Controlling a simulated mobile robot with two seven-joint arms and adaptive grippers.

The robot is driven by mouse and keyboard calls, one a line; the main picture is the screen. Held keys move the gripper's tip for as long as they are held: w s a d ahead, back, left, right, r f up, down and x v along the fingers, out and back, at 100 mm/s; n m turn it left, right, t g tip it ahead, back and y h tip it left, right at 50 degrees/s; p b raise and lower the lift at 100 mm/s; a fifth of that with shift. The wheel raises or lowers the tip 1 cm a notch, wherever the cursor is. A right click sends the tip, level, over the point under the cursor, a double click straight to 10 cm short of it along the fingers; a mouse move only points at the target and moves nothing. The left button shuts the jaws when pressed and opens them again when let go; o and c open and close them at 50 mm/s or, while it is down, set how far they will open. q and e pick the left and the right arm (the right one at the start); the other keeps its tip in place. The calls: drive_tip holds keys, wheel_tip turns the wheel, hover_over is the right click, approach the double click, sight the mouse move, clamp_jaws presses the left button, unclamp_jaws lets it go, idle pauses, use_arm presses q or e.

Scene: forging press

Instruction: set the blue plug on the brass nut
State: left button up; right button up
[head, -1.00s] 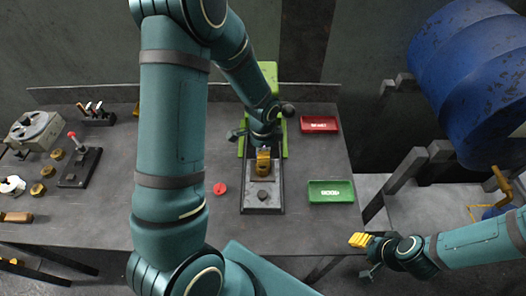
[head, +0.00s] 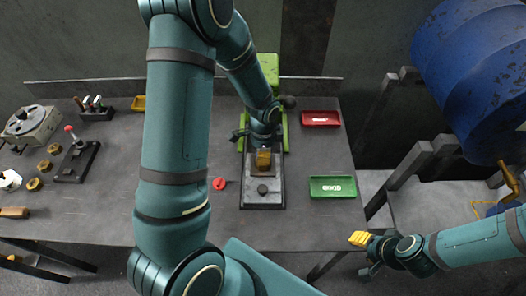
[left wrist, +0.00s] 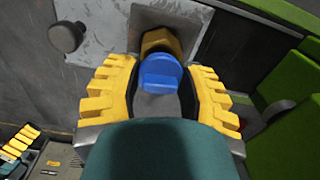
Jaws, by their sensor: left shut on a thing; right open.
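The blue plug (left wrist: 160,74) shows in the left wrist view between the yellow fingers of my left gripper (left wrist: 161,68), which is shut on it. The brass nut (left wrist: 158,40) is just beyond the plug, on a grey metal plate. The plug overlaps its near side, so I cannot tell whether they touch. In the head view my left gripper (head: 263,160) is over the dark base plate in front of the green press, and it hides most of plug and nut. My right gripper (head: 359,240) is open and empty, off the bench's front right.
A red tray (head: 320,119) and a green tray (head: 349,187) lie right of the green press (head: 269,72). A round knob (head: 262,189) sits on the base plate (head: 262,203). A red button (head: 219,184) is left of it. Several brass nuts and a lever box (head: 77,163) stand far left.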

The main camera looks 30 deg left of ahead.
use_arm(q)
drive_tip(key=shift+f+b, duration=0.8)
drive_tip(key=shift+f, duration=0.05)
idle(0.7)
drive_tip(key=o, duration=0.7)
drive_tip(key=shift+o, duration=0.2)
drive_tip(key=shift+r+p, duration=1.7)
drive_tip(key=shift+r, duration=0.65)
drive_tip(key=shift+r+p, duration=0.6)
drive_tip(key=shift+r, duration=2.05)
drive_tip(key=shift+w+r, duration=0.1)
